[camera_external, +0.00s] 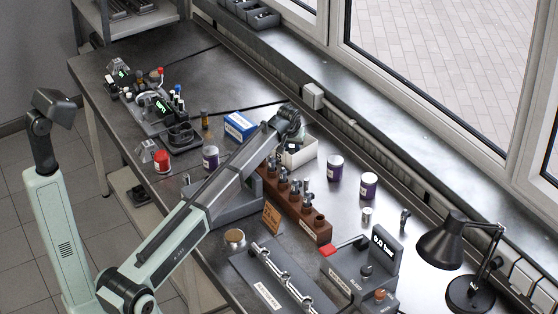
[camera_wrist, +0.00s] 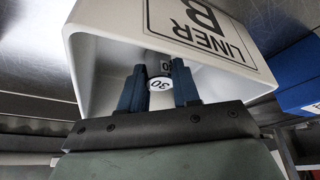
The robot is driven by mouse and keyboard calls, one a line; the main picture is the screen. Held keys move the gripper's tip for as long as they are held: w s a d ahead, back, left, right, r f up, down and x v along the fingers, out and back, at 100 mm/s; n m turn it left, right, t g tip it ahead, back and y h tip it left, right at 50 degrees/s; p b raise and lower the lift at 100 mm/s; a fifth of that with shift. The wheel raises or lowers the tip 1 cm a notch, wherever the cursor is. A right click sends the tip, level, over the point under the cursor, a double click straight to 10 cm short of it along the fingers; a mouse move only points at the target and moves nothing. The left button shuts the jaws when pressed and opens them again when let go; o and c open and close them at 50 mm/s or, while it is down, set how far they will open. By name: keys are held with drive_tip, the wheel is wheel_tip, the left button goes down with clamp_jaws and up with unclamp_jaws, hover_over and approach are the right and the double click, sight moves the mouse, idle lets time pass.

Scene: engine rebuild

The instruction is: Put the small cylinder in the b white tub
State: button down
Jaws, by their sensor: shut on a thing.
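The white tub (camera_wrist: 105,65), labelled "LINER B", fills the upper part of the wrist view. In the external view the white tub (camera_external: 300,154) stands on the bench, partly hidden behind my arm. My gripper (camera_wrist: 160,88) is at the tub's opening, with both dark blue fingers shut on a small cylinder (camera_wrist: 157,84). In the external view my gripper (camera_external: 291,143) is over the tub, and the cylinder is hidden there.
A blue box (camera_external: 240,125) stands left of the tub; it also shows in the wrist view (camera_wrist: 300,75). A brown rack (camera_external: 300,208) with several metal parts is in front. Purple-labelled cans (camera_external: 335,168) stand to the right. A black lamp (camera_external: 450,245) stands at the right.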

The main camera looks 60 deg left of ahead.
drive_tip(key=c, duration=0.8)
unclamp_jaws()
drive_tip(key=shift+r, duration=0.15)
drive_tip(key=v, duration=1.2)
